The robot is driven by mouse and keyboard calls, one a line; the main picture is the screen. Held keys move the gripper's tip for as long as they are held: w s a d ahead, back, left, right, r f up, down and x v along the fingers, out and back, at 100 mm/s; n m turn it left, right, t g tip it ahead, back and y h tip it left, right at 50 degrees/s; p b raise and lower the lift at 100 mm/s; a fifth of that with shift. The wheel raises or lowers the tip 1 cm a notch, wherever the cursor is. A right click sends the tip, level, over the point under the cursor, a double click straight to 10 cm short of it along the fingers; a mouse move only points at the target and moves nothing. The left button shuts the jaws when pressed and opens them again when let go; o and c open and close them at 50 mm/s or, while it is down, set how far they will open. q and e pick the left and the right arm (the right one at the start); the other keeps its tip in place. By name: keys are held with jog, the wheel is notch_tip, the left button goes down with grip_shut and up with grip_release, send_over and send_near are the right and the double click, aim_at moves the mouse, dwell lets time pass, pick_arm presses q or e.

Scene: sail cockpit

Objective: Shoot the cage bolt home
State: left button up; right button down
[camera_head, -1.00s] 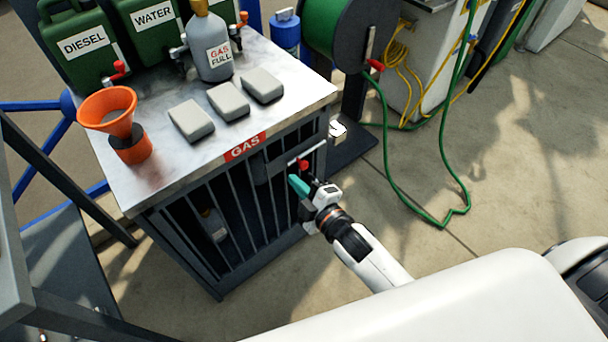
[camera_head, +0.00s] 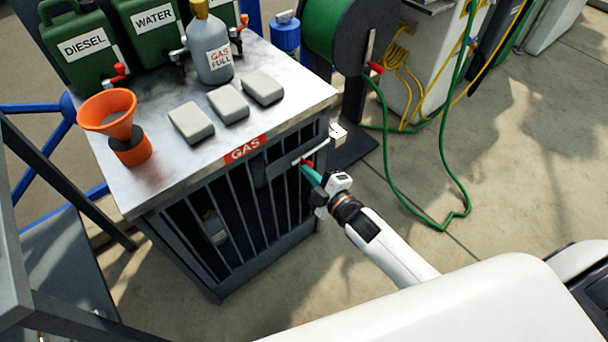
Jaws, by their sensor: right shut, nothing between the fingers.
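The dark barred gas cage (camera_head: 250,213) stands under a metal worktop, with a red GAS label (camera_head: 245,149) on its top edge. The bolt (camera_head: 318,150) is a thin pale bar near the cage's upper right corner. Its small red knob (camera_head: 305,161) is partly hidden by my gripper. My right gripper (camera_head: 311,174), with teal fingertips, is shut and empty, its tips right at the knob. I cannot tell whether they touch it. My left gripper is not in view.
The worktop (camera_head: 160,180) holds an orange funnel (camera_head: 108,115), grey blocks (camera_head: 228,103), a grey gas bottle (camera_head: 210,50) and green cans (camera_head: 80,45). A bottle (camera_head: 213,228) stands inside the cage. A green hose (camera_head: 395,180) lies on the floor at right.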

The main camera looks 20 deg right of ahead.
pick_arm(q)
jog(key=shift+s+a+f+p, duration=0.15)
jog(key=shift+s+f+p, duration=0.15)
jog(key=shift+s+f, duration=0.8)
pick_arm(e)
jog(key=d, duration=0.1)
jog(key=w+d, duration=0.1)
jog(key=d, duration=0.1)
jog(key=shift+w+d, duration=0.1)
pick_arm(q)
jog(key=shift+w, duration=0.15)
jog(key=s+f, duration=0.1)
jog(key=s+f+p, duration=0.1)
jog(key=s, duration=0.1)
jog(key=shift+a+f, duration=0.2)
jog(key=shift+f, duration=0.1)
pick_arm(e)
jog(key=v, duration=1.2)
